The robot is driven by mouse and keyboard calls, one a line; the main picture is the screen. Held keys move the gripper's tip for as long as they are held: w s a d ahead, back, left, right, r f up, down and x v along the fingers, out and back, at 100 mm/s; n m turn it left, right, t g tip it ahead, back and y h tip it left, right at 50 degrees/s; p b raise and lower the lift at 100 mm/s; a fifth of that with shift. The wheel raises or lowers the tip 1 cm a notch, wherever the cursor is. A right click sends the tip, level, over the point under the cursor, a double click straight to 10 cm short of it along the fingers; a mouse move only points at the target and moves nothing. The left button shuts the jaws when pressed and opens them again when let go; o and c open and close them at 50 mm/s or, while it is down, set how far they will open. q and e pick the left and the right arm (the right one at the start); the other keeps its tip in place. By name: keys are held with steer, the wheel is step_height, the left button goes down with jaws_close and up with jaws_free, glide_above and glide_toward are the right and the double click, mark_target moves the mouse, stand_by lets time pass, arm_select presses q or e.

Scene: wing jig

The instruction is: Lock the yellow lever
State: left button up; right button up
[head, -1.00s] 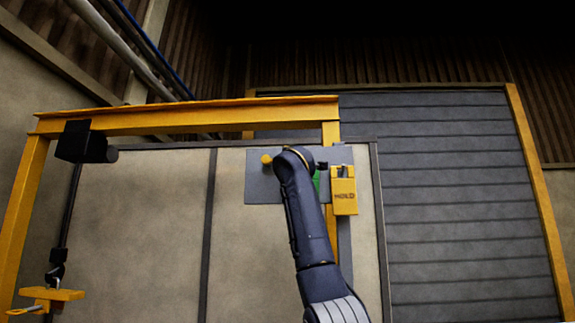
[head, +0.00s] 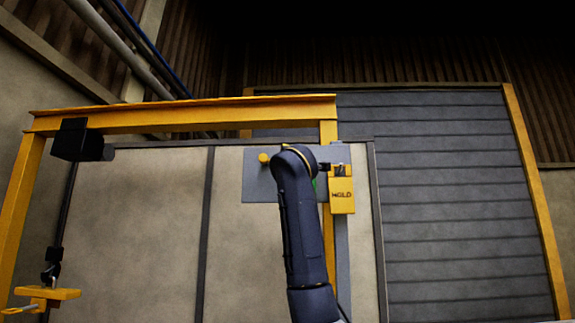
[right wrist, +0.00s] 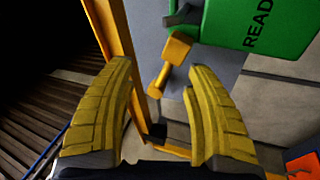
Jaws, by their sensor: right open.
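The yellow lever (right wrist: 172,62) shows in the right wrist view as a short bar with a thick block end, beside a green sign (right wrist: 255,22) lettered "READ", cut off by the frame. My right gripper (right wrist: 157,72) is open. The lever lies between its two yellow fingertips in the picture, with nothing clearly gripped; I cannot tell whether they touch. In the head view, my right arm covers part of the grey panel (head: 256,185) and most of the green sign. I cannot pick out the lever there with certainty. My left gripper is not in view.
A yellow "HOLD" block (head: 342,200) sits at the panel's right edge, and a yellow knob (head: 264,158) at its left. A yellow frame (head: 190,115) spans above. A yellow piece (head: 50,293) hangs at far left. An orange-red object (right wrist: 302,165) shows at the wrist view's corner.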

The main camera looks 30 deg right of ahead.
steer(key=shift+v, duration=2.85)
